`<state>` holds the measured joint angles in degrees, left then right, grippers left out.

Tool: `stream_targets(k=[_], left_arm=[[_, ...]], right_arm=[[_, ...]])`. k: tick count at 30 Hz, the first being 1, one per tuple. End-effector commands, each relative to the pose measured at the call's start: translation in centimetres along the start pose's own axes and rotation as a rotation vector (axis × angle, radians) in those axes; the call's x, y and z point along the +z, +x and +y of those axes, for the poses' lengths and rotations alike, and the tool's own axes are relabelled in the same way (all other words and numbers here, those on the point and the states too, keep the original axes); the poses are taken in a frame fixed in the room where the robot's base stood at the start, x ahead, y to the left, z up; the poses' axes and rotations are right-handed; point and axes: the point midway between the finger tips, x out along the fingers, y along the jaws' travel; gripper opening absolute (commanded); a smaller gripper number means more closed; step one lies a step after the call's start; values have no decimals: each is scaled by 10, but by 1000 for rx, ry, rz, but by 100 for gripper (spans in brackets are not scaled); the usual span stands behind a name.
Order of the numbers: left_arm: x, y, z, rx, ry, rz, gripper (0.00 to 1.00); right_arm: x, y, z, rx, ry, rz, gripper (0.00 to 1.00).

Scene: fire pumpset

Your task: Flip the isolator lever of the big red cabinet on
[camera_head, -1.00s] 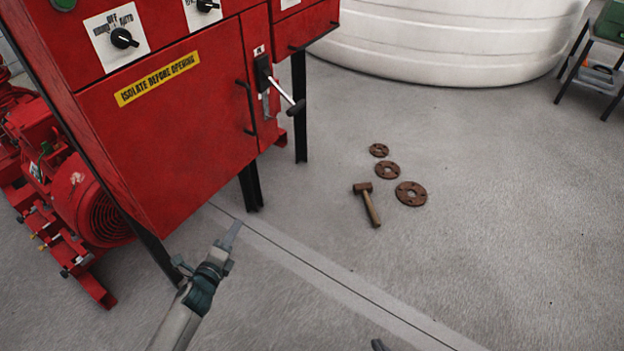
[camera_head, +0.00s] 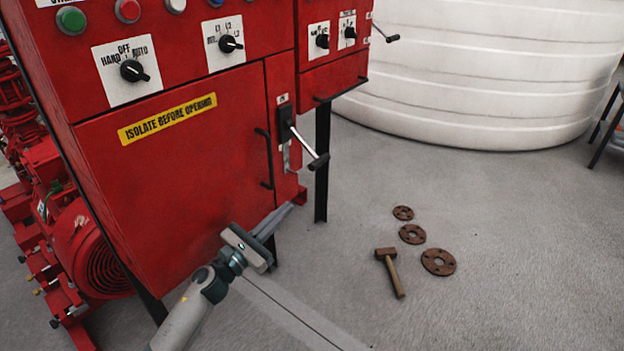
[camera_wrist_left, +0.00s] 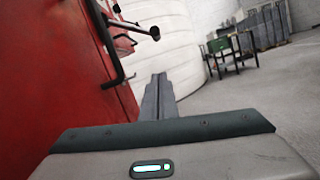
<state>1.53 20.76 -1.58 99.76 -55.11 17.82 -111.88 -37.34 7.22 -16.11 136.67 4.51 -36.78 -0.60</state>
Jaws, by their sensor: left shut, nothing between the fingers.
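The big red cabinet (camera_head: 190,185) fills the left of the head view and the left of the left wrist view (camera_wrist_left: 45,70). Its isolator lever (camera_head: 308,147) is a metal rod with a dark knob, sticking out down and right from a black mount. In the left wrist view a lever with a dark knob (camera_wrist_left: 154,33) shows at the top. My left gripper (camera_head: 282,212) is shut and empty, below and left of the lever and apart from it. Its closed fingers also show in the left wrist view (camera_wrist_left: 157,98). My right gripper is out of view.
A black door handle (camera_head: 266,160) stands left of the lever. A black cabinet leg (camera_head: 322,165) is to its right. A smaller red box with another lever (camera_head: 385,32) is further right. A hammer (camera_head: 391,272) and rusty flanges (camera_head: 438,262) lie on the floor. A white tank (camera_head: 480,80) stands behind.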

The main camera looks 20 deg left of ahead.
Motion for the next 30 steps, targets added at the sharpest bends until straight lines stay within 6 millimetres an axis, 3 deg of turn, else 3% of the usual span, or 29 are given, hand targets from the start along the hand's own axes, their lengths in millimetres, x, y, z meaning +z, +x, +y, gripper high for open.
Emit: stream_targets(k=[11, 27, 30], left_arm=[[1, 15, 0, 0, -3, -1, 0], [1, 104, 1, 1, -3, -1, 0], [11, 103, 0, -1, -1, 0, 0]], right_arm=[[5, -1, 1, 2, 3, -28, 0], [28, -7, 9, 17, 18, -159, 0], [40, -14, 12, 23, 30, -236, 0]])
